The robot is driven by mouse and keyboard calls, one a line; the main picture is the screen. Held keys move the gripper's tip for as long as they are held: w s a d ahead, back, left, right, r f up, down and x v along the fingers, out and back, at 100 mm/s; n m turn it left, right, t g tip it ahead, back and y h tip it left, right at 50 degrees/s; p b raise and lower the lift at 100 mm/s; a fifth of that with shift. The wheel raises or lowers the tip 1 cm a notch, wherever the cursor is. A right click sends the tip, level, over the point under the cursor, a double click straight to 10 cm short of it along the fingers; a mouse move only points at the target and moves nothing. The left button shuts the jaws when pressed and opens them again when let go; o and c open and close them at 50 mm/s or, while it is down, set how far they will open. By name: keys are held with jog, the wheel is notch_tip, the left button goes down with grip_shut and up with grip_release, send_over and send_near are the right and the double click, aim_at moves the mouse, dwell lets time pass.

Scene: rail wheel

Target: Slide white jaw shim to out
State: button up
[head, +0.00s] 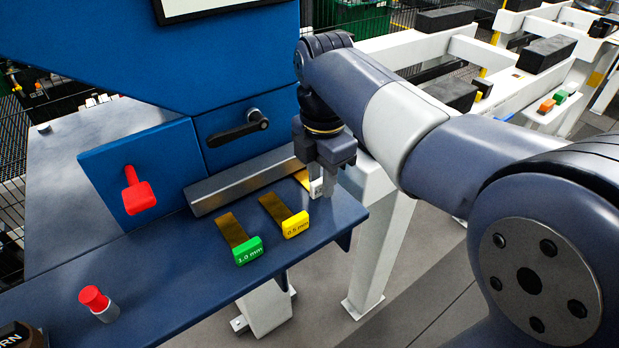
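The white jaw shim (316,188) is at the right end of the row of shims on the blue shelf. A bit of its brass strip (301,177) shows behind its white tab. My gripper (323,190) points down at the white tab, with its fingers right at it. The fingers partly hide the tab, and I cannot tell whether they are closed on it. The yellow 0.5 mm shim (295,225) and the green 1.0 mm shim (248,251) lie to its left, each with a brass strip running back from its tab.
A grey metal bar (240,182) runs behind the shims. A red lever (138,192), a black handle (238,128) and a red-topped knob (96,299) are to the left. The blue shelf (180,270) is bare between knob and shims. White frames with black blocks (546,54) stand at back right.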

grip_shut()
jog(key=shift+d, duration=0.1)
jog(key=shift+s+d, duration=0.55)
jog(key=shift+s, duration=0.25)
jog(key=shift+s+d, duration=0.5)
jog(key=shift+s, duration=0.3)
jog(key=shift+s+d, duration=0.1)
jog(key=shift+s, duration=0.1)
jog(key=shift+o, duration=2)
grip_release()
jog(key=shift+r, duration=0.1)
